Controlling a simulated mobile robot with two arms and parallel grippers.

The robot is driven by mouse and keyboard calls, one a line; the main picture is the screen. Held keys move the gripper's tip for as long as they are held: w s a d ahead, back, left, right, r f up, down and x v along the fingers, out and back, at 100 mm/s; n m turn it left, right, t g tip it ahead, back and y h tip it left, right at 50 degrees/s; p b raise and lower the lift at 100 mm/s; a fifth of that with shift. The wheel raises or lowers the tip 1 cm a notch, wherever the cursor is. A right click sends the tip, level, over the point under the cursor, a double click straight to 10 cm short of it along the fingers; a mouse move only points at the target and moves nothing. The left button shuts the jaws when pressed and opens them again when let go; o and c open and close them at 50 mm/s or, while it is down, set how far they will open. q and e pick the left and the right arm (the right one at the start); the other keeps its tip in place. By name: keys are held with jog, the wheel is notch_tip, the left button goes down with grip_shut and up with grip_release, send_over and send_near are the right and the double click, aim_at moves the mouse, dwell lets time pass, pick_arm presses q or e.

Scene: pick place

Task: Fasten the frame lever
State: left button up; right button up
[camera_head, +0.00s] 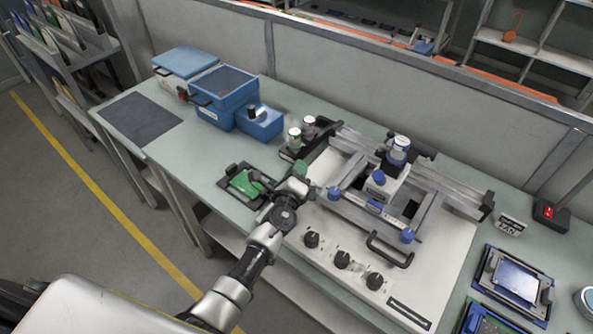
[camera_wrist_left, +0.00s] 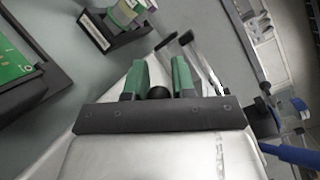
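The frame fixture (camera_head: 372,205), with metal rails and blue knobs, stands on a light base plate on the bench. My left gripper (camera_head: 303,172) is at the left side of this fixture, low over the base plate. The knob appears to be the end of the frame lever; the rest of the lever is hidden by the gripper. Metal bars (camera_wrist_left: 190,55) lie just beyond the fingers. My right gripper is out of view.
A black holder with a green board (camera_head: 244,183) lies left of my gripper. Blue boxes (camera_head: 222,92) stand farther back left. Black dials (camera_head: 342,259) and a black handle (camera_head: 391,250) stick up at the front of the base plate. A blue device tray (camera_head: 514,278) lies at right.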

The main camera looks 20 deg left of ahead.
pick_arm(q)
jog(key=shift+c, duration=0.7)
jog(key=shift+w+f+m+h+b, duration=0.3)
jog(key=shift+m+h+b, duration=0.4)
jog(key=shift+h+b, duration=0.3)
jog(key=shift+w+d+r+m+h+b, duration=0.2)
jog(key=shift+m+h+b, duration=0.25)
jog(key=shift+h, duration=0.25)
jog(key=shift+d, duration=0.1)
jog(key=o, duration=0.9)
jog(key=s, duration=0.3)
jog(key=s+a, duration=0.1)
jog(key=s, duration=0.3)
jog(key=s+a+p, duration=0.1)
jog(key=s, duration=0.2)
jog(key=shift+s, duration=0.35)
